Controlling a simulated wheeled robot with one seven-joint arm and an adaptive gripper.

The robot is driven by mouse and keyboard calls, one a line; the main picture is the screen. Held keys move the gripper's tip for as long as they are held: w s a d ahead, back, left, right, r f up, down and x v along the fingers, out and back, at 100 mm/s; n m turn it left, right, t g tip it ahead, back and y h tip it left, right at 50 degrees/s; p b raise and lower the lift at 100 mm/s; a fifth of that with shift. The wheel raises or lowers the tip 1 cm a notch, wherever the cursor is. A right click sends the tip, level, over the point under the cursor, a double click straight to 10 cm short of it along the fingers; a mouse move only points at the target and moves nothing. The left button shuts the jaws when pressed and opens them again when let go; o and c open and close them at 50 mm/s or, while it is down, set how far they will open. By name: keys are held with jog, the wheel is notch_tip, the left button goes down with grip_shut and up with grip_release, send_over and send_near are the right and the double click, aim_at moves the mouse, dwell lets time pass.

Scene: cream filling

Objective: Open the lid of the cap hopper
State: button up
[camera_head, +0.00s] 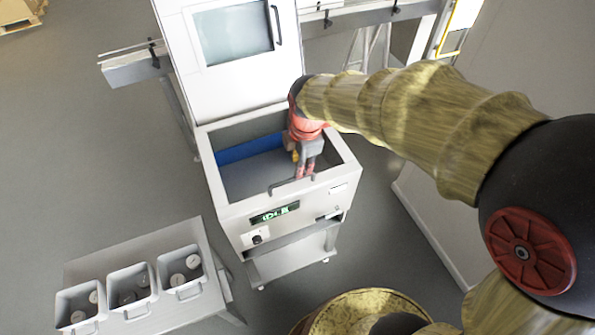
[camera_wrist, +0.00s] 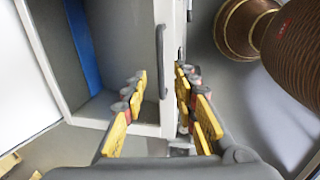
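The cap hopper (camera_head: 222,215) is a white box on a wheeled stand in the middle of the head view. Its grey and blue inside shows within a white top frame; I cannot tell whether a clear lid covers it. A dark bar handle (camera_head: 283,189) sits along the near top edge. It also shows in the wrist view (camera_wrist: 161,60), upright in the picture. My gripper (camera_head: 306,174) is over the near edge, beside the handle's right end. In the wrist view my gripper (camera_wrist: 161,78) is open, fingers on either side of the handle, with gaps on both sides.
A tall white panel with a window (camera_head: 233,35) stands behind the hopper. A small display (camera_head: 274,213) is on its front. A grey side table (camera_head: 150,242) with three bins of round pieces stands at lower left. A wall is at right.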

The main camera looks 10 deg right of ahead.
jog(key=f, duration=0.2)
jog(key=w+f, duration=0.1)
jog(key=f, duration=0.4)
jog(key=shift+w+a+f, duration=0.2)
jog(key=shift+w+f, duration=0.05)
jog(key=shift+f, duration=0.05)
jog(key=c, duration=0.3)
jog(key=c, duration=0.4)
grip_shut()
